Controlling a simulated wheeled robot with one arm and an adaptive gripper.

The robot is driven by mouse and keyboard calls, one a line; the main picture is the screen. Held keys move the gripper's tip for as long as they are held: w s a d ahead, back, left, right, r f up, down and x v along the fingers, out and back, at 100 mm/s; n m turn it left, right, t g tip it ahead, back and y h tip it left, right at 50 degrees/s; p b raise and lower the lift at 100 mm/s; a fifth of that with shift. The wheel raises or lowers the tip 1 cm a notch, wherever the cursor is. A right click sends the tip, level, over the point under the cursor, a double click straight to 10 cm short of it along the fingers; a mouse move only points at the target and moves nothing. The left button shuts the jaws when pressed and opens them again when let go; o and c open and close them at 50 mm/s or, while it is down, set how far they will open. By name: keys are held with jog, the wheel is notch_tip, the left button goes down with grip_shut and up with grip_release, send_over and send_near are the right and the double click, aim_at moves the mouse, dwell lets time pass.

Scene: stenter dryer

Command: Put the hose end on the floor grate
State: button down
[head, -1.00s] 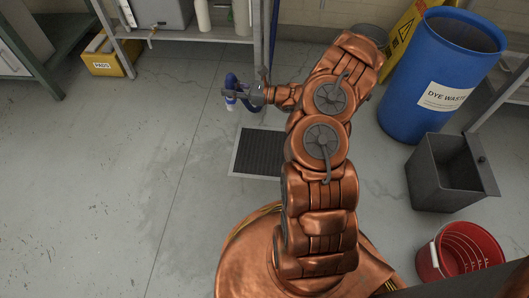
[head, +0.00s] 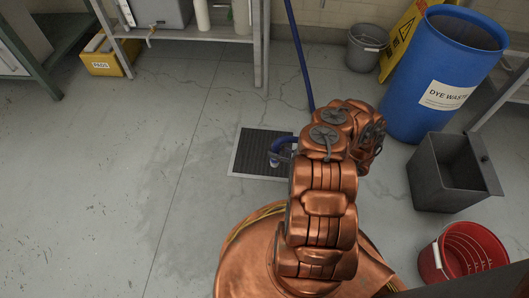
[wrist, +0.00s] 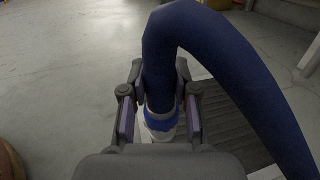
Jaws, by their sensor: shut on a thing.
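The blue hose end (head: 276,159) shows in the head view over the floor grate (head: 250,147), a dark ribbed panel in a light frame. In the wrist view the thick dark blue hose (wrist: 200,35) arches up and bends down to the right. Its end, with a blue and white collar (wrist: 162,122), points down between the fingers of my gripper (wrist: 160,105), which is shut on it. The grate (wrist: 225,120) lies behind and to the right there. I cannot tell whether the end touches the grate. My arm hides my gripper in the head view.
A blue dye waste barrel (head: 440,85), a grey open bin (head: 445,180) and a red bucket (head: 462,250) stand at the right. A grey bucket (head: 367,45) and a yellow sign (head: 403,35) stand behind. The floor left of the grate is clear.

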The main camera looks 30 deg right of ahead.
jog(key=s+f, duration=0.3)
jog(key=w+d+f+b, duration=0.1)
jog(key=w+b, duration=0.2)
jog(key=w, duration=0.2)
jog(key=w+d+f+b, duration=0.1)
jog(key=w+f+b, duration=0.1)
jog(key=w, duration=0.3)
jog(key=w+d+f+b, duration=0.1)
jog(key=w+f+b, duration=0.1)
jog(key=w+b, duration=0.2)
jog(key=shift+w+f, duration=0.15)
jog(key=shift+w, duration=0.55)
jog(key=c, duration=0.9)
grip_release()
